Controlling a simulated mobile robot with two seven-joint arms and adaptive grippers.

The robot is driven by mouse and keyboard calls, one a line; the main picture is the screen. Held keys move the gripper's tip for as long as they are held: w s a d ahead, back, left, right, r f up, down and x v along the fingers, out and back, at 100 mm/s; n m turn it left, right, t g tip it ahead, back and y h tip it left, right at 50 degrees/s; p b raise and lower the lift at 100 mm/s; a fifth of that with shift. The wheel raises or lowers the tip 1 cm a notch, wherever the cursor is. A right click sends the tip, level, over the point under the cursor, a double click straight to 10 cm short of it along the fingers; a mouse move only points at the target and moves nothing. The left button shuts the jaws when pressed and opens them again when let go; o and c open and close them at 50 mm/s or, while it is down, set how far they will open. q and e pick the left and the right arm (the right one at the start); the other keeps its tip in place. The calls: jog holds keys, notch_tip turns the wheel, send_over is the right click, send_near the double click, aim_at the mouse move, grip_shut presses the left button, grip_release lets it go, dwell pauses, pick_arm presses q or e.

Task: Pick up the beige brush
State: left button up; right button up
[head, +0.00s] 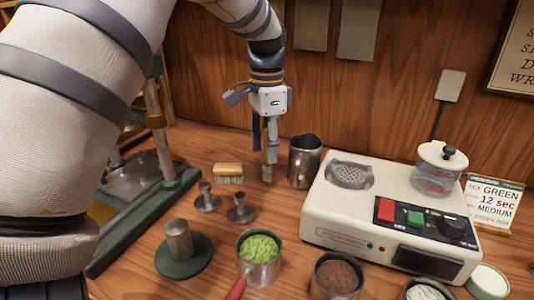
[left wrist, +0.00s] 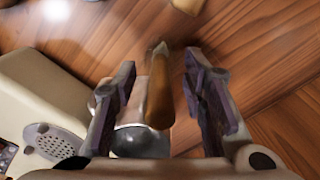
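A brush (head: 229,172) with a tan wooden back and pale bristles lies on the table, left of my left gripper. My left gripper (head: 265,152) points down beside the metal jug. A slim tan-brown upright thing (head: 267,173) shows at its fingertips, down to the table. In the left wrist view this thing (left wrist: 160,92) stands between the fingers, with a gap on each side. It looks like a handle; I cannot tell whether it belongs to a second brush. The left gripper (left wrist: 164,85) is open around it. My right gripper is not in view.
The metal jug (head: 304,160) stands close to the right of the left gripper. A cream machine (head: 330,215) is further right. Two small metal tampers (head: 240,210) and a cup of green tea (head: 259,250) are nearer. A green-framed stand (head: 172,187) is at left.

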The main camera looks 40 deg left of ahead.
pick_arm(q)
grip_shut()
jog(key=shift+r, duration=0.15)
notch_tip(320, 180, up, 10)
jog(key=shift+f, duration=0.1)
